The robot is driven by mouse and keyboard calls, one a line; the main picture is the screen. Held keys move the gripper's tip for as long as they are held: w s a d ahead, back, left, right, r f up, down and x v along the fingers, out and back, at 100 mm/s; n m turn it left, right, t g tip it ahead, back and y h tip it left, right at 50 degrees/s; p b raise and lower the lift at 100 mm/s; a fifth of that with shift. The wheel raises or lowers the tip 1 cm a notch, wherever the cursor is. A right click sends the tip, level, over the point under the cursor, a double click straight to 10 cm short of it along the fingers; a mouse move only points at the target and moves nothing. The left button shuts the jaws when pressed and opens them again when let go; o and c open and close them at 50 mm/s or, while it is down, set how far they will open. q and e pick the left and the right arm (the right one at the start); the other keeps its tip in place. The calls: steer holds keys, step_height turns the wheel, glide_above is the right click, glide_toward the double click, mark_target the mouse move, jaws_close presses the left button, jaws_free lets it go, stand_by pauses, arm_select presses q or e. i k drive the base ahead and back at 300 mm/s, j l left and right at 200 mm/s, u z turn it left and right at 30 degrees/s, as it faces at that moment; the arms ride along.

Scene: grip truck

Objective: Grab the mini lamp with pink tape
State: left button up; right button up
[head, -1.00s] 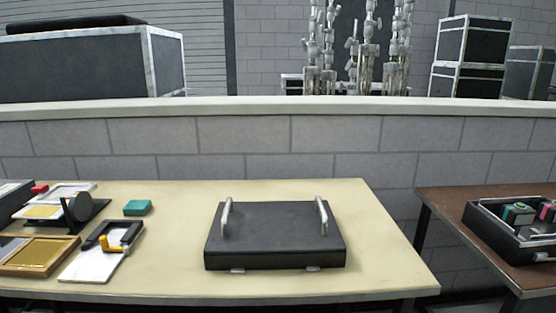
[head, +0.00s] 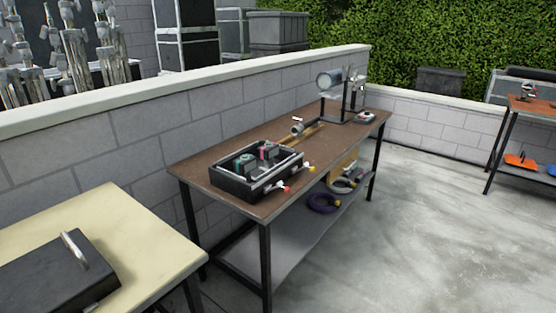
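A black open tray (head: 240,188) sits on the near end of the brown table (head: 205,165). Inside it are small dark lamps, one with teal tape (head: 244,165) on the left and one with pink tape (head: 266,151) on the right. The lamps are small in the view and their shapes are hard to make out. Neither of my grippers shows in the head view.
A cream table (head: 150,230) with a black handled case (head: 55,275) is at the lower left. A grey brick wall (head: 120,150) runs behind the tables. The brown table also holds a stand with a cylinder (head: 330,80); its lower shelf holds a purple coil (head: 323,203). Concrete floor (head: 420,230) is open to the right.

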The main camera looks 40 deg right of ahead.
mark_target(266, 153)
steer(key=z, duration=1.1)
